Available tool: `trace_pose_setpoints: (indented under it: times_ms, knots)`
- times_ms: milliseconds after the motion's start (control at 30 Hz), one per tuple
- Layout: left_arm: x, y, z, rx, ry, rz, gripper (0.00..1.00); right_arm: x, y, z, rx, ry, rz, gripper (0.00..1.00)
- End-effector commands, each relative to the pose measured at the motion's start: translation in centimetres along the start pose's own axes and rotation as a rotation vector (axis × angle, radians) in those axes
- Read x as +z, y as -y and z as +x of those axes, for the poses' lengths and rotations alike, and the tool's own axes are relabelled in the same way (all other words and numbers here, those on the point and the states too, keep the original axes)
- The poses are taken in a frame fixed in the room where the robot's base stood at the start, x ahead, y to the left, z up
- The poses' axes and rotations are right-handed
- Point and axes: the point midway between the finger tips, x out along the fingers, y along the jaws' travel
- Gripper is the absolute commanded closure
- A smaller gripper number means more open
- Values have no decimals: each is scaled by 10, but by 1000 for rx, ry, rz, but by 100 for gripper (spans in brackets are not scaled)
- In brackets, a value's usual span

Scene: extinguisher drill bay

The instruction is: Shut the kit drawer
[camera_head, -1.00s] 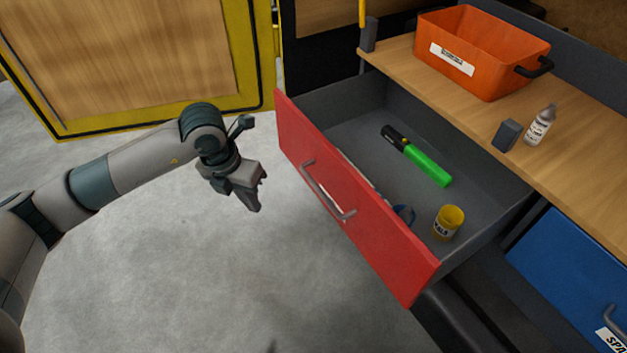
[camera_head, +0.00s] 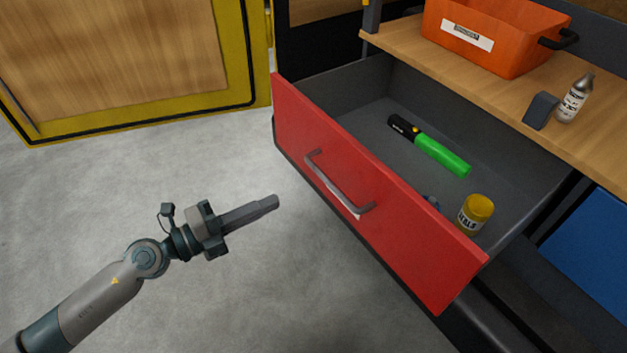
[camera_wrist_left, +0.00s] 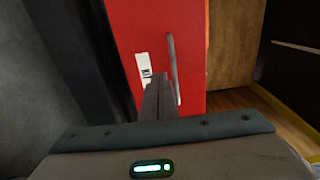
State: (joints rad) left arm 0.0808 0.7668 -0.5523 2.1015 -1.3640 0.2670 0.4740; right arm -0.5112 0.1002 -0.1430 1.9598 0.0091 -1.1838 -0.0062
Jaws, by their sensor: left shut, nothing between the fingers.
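The kit drawer (camera_head: 350,220) has a red front with a grey bar handle (camera_head: 338,186) and stands pulled out from under the wooden worktop. In it lie a green and black torch (camera_head: 435,150), a yellow-lidded jar (camera_head: 475,213) and a blue item mostly hidden behind the front. My left gripper (camera_head: 272,202) is shut and empty, to the left of the drawer front and apart from it, pointing toward it. In the left wrist view the shut fingers (camera_wrist_left: 157,98) point at the red front (camera_wrist_left: 150,35), beside the handle (camera_wrist_left: 173,65) and a white label (camera_wrist_left: 145,70). My right gripper is out of view.
An orange bin (camera_head: 495,35), a spray bottle (camera_head: 574,98) and a small dark block (camera_head: 540,110) stand on the worktop (camera_head: 440,65). A blue drawer front (camera_head: 605,250) is at the right. A yellow-framed wooden panel (camera_head: 130,125) stands at the back left. The floor around my left gripper is clear.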

Motion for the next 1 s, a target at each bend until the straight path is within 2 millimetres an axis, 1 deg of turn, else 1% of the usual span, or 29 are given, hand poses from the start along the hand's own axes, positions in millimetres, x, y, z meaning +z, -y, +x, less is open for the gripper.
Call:
trace_pose_setpoints:
  times_ms: [33,133,567,767,933,1000]
  knots:
    - [4,-3,-3,-8,23,-11,100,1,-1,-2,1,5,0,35]
    - [8,-3,-6,-16,45,-19,100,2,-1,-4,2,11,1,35]
    - [8,-2,-4,-16,44,-19,100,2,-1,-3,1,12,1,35]
    - [9,-1,6,-16,44,-20,100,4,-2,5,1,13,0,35]
    - [9,1,22,-17,43,-19,100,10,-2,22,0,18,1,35]
    - [10,1,31,-18,44,-18,100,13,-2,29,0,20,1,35]
